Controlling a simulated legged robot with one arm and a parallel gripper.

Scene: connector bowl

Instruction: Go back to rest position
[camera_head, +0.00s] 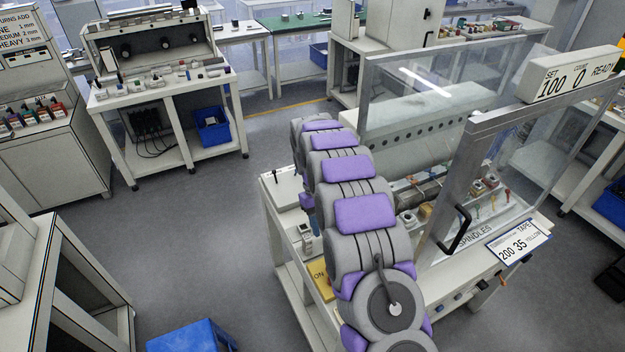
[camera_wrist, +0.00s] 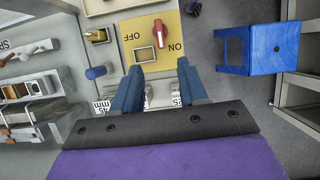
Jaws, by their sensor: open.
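My gripper (camera_wrist: 158,84) shows in the wrist view with its two blue fingers apart and nothing between them. The knob appears apart from the fingers. Part of the yellow panel (camera_head: 322,281) shows beside the arm.
A machine with a clear guard (camera_head: 420,85) and black door handle (camera_head: 456,229) stands right of my arm. A blue stool (camera_head: 187,337) is on the floor, also in the wrist view (camera_wrist: 258,48). A white bench (camera_head: 50,290) is at left. Open floor lies between.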

